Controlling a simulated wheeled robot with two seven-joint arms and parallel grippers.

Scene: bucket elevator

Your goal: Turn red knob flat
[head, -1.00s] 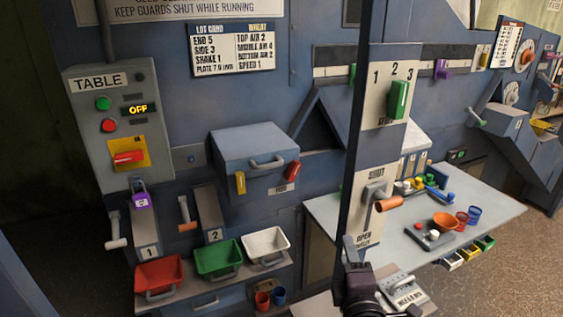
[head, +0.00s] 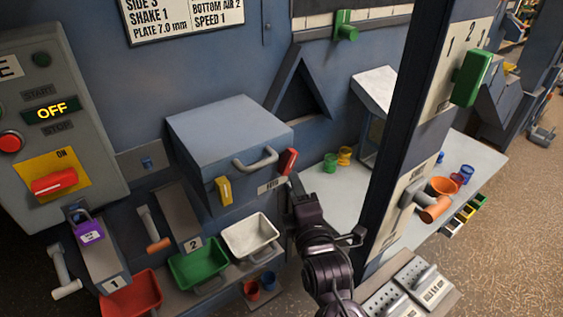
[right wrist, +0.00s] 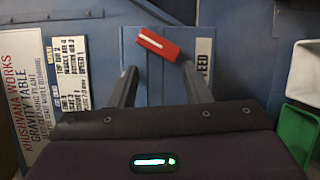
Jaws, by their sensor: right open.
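The red knob (head: 288,161) is on the right side of the front of a blue-grey box. In the right wrist view the red knob (right wrist: 158,44) is a short bar with a white line, tilted down to the right. My right gripper (head: 298,184) is in front of the knob, just below it in the head view. In the right wrist view its two fingers (right wrist: 157,80) are apart, and the knob shows beyond and between their tips. No contact is visible. My left gripper is not in view.
The blue-grey box (head: 225,135) has a grey handle (head: 256,160) and a yellow knob (head: 223,191). Red, green (head: 199,264) and white (head: 251,236) trays stand below. A dark post (head: 412,120) with a lever (head: 425,206) stands to the right. A red switch (head: 54,181) is at left.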

